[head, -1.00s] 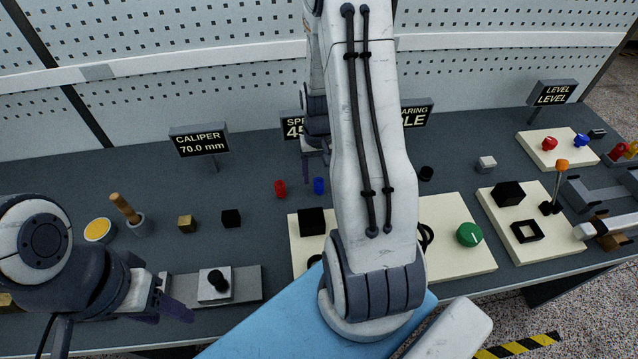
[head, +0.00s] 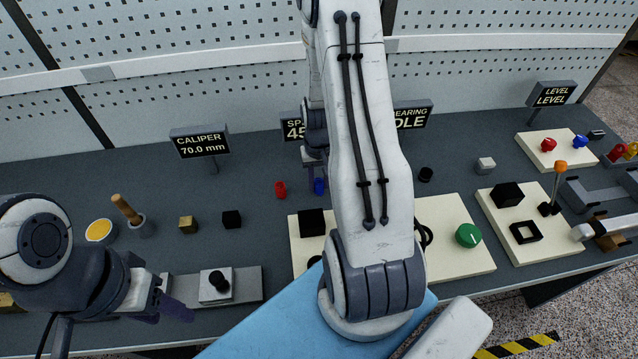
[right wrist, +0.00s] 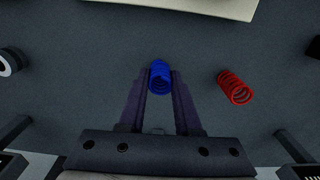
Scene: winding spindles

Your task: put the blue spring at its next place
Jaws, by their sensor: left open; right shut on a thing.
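The blue spring (head: 319,186) is on the dark table, beside the red spring (head: 280,189). In the right wrist view the blue spring (right wrist: 160,76) is between the fingertips of my right gripper (right wrist: 160,88), which is shut on it. The red spring (right wrist: 235,87) lies apart to the right there. In the head view my right gripper (head: 316,174) is at the blue spring, partly hidden by my own arm. My left gripper (head: 174,302) is open and empty at the lower left, near a grey plate with a black knob.
A cream board (head: 302,257) with a black block (head: 311,222) stands in front of the springs, partly behind my arm. A black cube (head: 231,219) and a brass cube (head: 188,225) are to the left. Signs stand behind; the table between them and the springs is clear.

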